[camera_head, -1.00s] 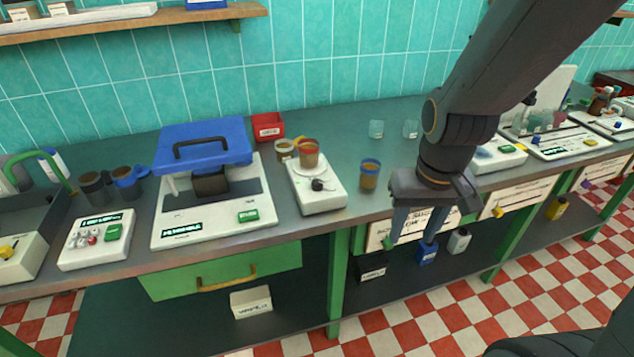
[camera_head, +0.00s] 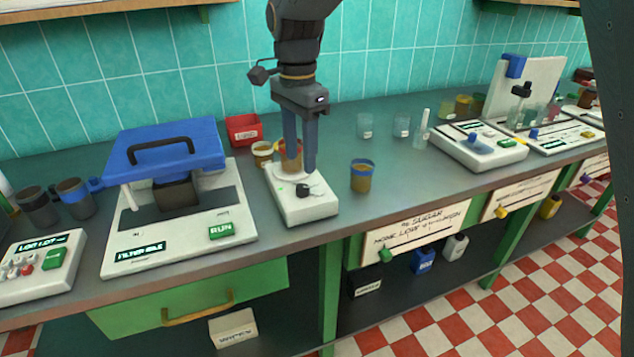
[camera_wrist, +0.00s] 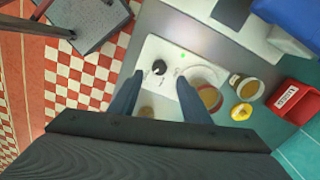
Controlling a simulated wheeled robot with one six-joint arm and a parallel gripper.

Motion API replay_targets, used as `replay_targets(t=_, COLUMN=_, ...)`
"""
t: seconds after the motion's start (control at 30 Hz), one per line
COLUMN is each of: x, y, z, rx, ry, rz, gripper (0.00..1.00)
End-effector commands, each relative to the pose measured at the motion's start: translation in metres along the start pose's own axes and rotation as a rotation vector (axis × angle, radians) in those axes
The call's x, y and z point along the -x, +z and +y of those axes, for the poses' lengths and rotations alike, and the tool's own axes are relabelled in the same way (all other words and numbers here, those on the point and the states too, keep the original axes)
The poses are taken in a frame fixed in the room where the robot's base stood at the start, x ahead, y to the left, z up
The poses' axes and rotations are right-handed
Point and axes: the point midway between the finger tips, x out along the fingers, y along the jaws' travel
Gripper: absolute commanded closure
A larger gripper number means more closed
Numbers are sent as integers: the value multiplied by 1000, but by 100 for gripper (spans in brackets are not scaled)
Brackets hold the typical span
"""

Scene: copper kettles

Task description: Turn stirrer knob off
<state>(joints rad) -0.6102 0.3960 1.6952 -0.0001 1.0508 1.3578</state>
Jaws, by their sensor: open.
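The stirrer (camera_head: 290,210) is a white box on the bench with a round plate and a small black knob (camera_head: 303,190) near its front. A cup of brown liquid (camera_head: 283,158) with a reddish rim stands on the plate, partly hidden by a finger. My gripper (camera_head: 300,168) points down over the stirrer, open, its two blue-grey fingers beside the cup and behind the knob. In the wrist view the knob (camera_wrist: 159,67) lies just beyond the fingertips, roughly between them, not gripped. A small green light (camera_wrist: 181,68) glows beside the knob.
A blue-lidded machine (camera_head: 165,148) stands to the left. A blue-rimmed cup (camera_head: 362,178) stands just right of the stirrer. A red bin (camera_head: 243,130) and a yellowish cup (camera_head: 262,152) are behind.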

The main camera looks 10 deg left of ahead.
Motion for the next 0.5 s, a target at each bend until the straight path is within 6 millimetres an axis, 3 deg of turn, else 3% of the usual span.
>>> replay_targets(t=0.5, x=-67, y=-4, z=2, rx=-5, ry=1, rz=0, gripper=57)
